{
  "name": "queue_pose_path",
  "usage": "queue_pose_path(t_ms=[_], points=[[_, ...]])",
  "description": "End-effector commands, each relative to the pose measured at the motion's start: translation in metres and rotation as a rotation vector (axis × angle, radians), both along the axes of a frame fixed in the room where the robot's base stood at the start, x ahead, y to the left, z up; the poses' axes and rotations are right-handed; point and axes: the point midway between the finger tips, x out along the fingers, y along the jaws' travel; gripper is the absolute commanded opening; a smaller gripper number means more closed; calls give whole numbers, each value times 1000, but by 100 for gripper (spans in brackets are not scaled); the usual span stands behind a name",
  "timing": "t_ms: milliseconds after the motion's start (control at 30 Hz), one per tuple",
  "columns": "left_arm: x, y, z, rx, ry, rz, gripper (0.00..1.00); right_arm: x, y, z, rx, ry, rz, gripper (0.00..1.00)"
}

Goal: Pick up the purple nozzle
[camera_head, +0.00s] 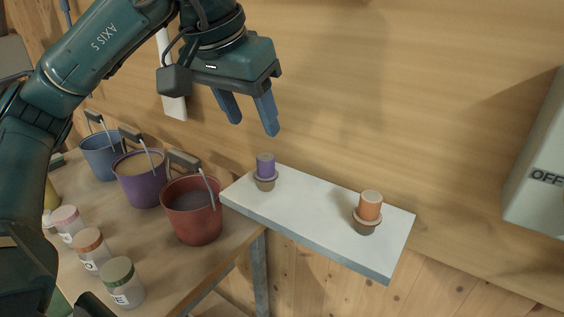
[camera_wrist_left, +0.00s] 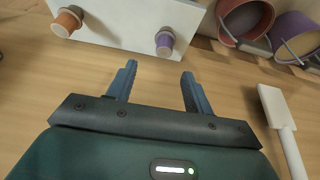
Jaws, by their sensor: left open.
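The purple nozzle (camera_head: 265,167) stands upright on the left end of a white shelf (camera_head: 310,212). It also shows in the left wrist view (camera_wrist_left: 165,40), beyond and between my fingertips. An orange nozzle (camera_head: 369,206) stands farther right on the same shelf and also shows in the left wrist view (camera_wrist_left: 68,20). My left gripper (camera_head: 250,120) is open and empty, with its fingers pointing down above the shelf. It is apart from the purple nozzle, above it in the head view. Its two blue fingers show in the left wrist view (camera_wrist_left: 157,73). My right gripper is not in view.
Blue (camera_head: 102,153), purple (camera_head: 139,177) and red (camera_head: 192,208) buckets stand on a wooden table left of the shelf. Several lidded jars (camera_head: 123,282) stand in front. A box marked OFF (camera_head: 540,165) is on the wall at right. A white scraper-like tool (camera_head: 172,90) is behind my arm.

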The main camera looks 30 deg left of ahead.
Motion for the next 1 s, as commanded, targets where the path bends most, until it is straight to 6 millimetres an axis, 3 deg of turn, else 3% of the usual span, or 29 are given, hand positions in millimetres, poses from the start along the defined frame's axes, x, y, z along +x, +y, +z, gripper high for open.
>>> queue_pose_path(t_ms=[400, 667, 1000], points=[[25, -1, -62, 2, 4, 1, 51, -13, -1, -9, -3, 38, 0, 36], [33, 1, -80, 1, 4, 1, 51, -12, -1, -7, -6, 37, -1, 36], [51, 5, -118, 0, 1, 1, 51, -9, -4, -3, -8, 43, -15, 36]])
